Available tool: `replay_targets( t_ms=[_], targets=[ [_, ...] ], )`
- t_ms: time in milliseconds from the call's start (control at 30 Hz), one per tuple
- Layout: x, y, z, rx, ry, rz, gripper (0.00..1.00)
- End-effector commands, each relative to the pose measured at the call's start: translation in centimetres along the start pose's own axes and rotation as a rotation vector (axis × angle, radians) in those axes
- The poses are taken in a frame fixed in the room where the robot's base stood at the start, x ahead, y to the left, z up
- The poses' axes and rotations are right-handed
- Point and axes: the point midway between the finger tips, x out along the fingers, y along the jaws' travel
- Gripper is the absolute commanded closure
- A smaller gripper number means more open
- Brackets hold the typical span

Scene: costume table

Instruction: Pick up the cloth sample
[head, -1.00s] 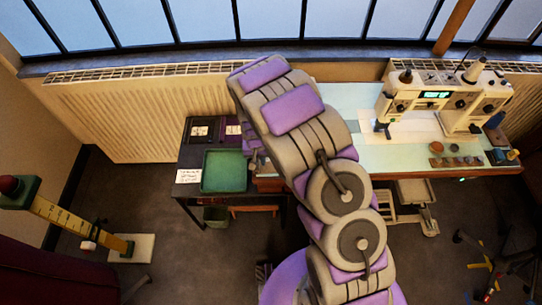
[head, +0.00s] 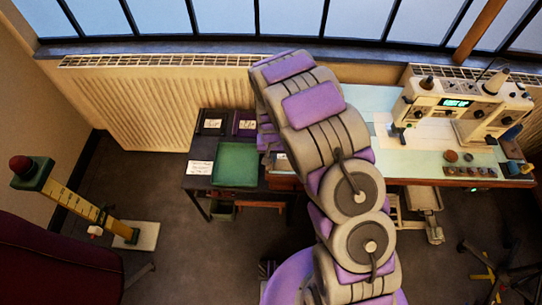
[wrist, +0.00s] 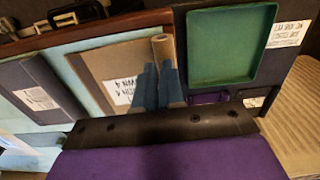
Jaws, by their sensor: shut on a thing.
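In the wrist view, the two blue fingers of my gripper (wrist: 158,72) are close together, shut at the end of a small tan roll (wrist: 163,48) that looks like the cloth sample. How far the roll sits between the fingertips is partly hidden. It lies over the edge of a flat brown folder (wrist: 105,70) with a white label, on the pale table top. I cannot tell whether the roll touches the folder. In the head view, my own arm hides the gripper and the roll.
A green tray (head: 237,165) sits on a dark side table (head: 196,183) left of the arm; it also shows in the wrist view (wrist: 232,45). A dark labelled folder (wrist: 40,92) lies left of the brown one. A sewing machine (head: 465,105) stands at the right.

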Motion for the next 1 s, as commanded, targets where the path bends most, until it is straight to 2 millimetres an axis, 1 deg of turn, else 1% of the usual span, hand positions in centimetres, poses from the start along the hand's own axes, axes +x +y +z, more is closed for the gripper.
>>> replay_targets(
  t_ms=[33, 100, 167, 300, 467, 1000],
  targets=[
    [0.4, 0.8, 1.8, 0.001, -0.047, 0.015, 1.0],
    [-1.1, 0.9, 2.0, 0.001, -0.041, 0.012, 1.0],
    [-1.2, 1.6, 3.0, 0.003, -0.036, 0.009, 1.0],
    [-2.0, 2.7, 4.6, 0.003, -0.02, 0.004, 1.0],
    [-2.5, 3.5, 6.1, 0.003, -0.01, 0.003, 1.0],
    [-3.5, 8.0, 11.7, 0.003, 0.004, -0.002, 1.0]
  ],
)
